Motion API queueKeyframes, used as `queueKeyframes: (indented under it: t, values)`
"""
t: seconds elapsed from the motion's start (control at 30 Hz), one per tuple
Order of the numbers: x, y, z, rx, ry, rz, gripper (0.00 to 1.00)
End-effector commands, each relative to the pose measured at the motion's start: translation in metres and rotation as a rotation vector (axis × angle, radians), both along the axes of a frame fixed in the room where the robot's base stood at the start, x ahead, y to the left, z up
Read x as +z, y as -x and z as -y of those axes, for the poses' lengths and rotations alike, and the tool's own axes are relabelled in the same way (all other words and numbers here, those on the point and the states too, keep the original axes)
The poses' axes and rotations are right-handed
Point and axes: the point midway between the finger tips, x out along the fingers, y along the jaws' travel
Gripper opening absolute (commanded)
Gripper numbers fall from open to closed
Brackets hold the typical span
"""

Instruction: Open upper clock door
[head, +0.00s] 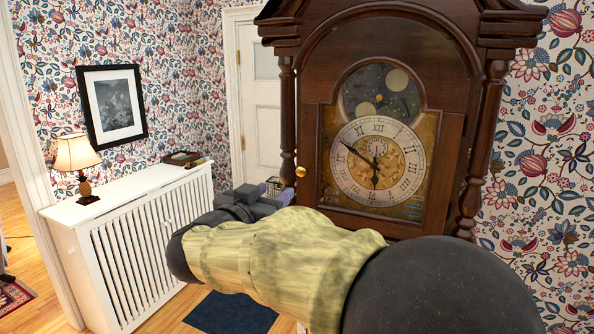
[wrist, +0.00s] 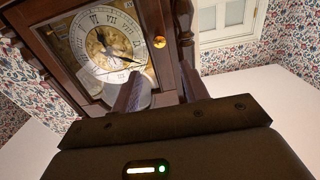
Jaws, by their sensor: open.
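The tall dark wood clock (head: 488,110) stands upright, facing me. Its upper door (head: 447,165) has an arched glass pane over a round dial and appears shut. A small brass knob (head: 300,171) sits on the door's left edge. My gripper (head: 277,189) is just below and left of the knob, apart from it as far as I can tell. In the wrist view, my open gripper (wrist: 160,86) has its two fingers spread with nothing between them. The knob (wrist: 159,42) shows beyond the fingertips, roughly between them, beside the dial (wrist: 106,45). My arm covers the clock's lower part.
A white slatted radiator cover (head: 135,240) stands at the left, holding a lamp (head: 77,160) and a small dark tray (head: 182,158). A white door (head: 257,100) is behind the clock. A dark blue mat (head: 232,313) lies on the wooden floor.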

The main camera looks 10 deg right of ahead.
Motion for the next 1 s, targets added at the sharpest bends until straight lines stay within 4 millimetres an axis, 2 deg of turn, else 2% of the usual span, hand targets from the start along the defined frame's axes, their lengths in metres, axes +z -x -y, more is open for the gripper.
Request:
queueKeyframes:
  t: [0.6,0.77,1.0]
  values:
    - [0.002,-0.086,0.063,-0.002,0.001,-0.001,0.45]
    - [0.001,-0.097,0.071,0.000,-0.001,0.001,0.45]
    - [0.000,-0.098,0.071,0.000,-0.001,0.001,0.45]
